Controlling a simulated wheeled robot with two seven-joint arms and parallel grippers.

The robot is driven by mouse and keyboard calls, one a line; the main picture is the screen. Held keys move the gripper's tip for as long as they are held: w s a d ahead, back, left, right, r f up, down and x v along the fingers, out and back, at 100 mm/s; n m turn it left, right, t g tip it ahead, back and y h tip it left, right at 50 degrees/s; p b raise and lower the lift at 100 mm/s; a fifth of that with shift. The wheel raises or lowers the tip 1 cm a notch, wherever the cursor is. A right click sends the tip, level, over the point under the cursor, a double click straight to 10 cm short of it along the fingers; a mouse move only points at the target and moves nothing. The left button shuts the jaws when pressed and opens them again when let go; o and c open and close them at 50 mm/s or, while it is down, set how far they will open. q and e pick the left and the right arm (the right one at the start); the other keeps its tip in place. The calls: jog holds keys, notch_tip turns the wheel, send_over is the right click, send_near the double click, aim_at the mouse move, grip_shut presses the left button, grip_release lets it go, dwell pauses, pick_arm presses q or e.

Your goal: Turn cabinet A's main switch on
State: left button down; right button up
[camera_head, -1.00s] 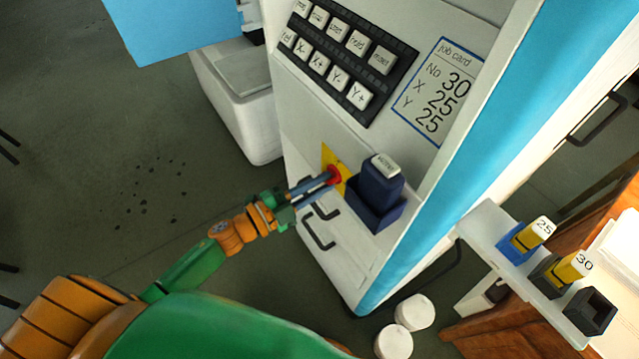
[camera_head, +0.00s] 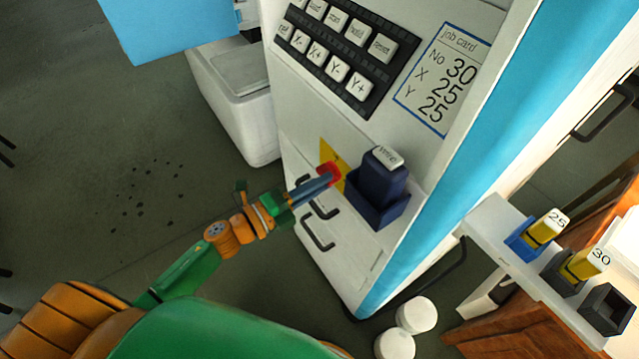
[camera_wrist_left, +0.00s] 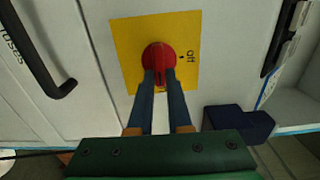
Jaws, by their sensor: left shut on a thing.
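The main switch is a red rotary knob (camera_head: 329,172) on a yellow plate (camera_head: 334,156), low on the white cabinet front. My left gripper (camera_head: 326,178) reaches it from the left and is shut on the knob. In the left wrist view the fingertips (camera_wrist_left: 159,76) sit on either side of the knob's grip, over the lower part of the red disc (camera_wrist_left: 158,56). The word "off" and a small dot show on the plate (camera_wrist_left: 127,40) right of the knob. The fingers partly hide the knob and lower plate. My right gripper is not in view.
A dark blue holder (camera_head: 377,208) with a labelled block juts out close right of the switch. Dark bar handles (camera_head: 318,232) stand out just below it. A button panel (camera_head: 340,55) and job card (camera_head: 437,80) are above.

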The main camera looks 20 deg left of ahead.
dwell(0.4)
pick_arm(q)
jog(key=c, duration=0.8)
grip_release()
jog(key=shift+c, duration=0.2)
jog(key=b+v, duration=0.1)
jog(key=v, duration=0.6)
jog(key=shift+b, duration=0.3)
